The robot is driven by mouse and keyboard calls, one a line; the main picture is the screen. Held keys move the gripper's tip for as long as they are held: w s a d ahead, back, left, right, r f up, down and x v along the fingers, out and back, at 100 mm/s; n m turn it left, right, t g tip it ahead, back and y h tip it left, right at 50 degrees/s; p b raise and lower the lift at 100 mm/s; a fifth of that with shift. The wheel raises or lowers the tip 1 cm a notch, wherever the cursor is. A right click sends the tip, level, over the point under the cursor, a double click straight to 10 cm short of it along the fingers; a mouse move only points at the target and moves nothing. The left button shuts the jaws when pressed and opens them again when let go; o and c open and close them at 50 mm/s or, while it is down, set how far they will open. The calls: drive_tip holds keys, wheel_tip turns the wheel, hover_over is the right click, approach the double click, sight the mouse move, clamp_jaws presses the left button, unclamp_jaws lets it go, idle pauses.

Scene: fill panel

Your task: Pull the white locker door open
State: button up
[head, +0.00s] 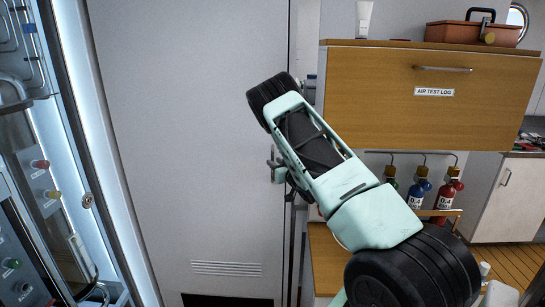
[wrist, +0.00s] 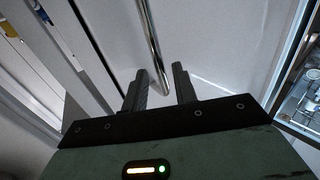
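The white locker door (head: 190,130) is a tall pale panel filling the left middle of the head view, with a vent low down. It looks shut. In the wrist view, a long chrome bar handle (wrist: 152,40) runs down a pale surface. My gripper (wrist: 160,72) is open, its two dark fingers apart. The bar's lower end shows between the fingers in the picture; I cannot tell whether it touches them.
A wooden cabinet labelled AIR TEST LOG (head: 432,92) stands right of the door, with a toolbox (head: 472,34) on top. Several small coloured bottles (head: 446,197) hang below. A lit equipment rack (head: 35,160) with valves is close on the left.

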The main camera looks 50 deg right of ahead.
drive_tip(key=shift+p+x, duration=0.35)
drive_tip(key=shift+x, duration=1.15)
clamp_jaws()
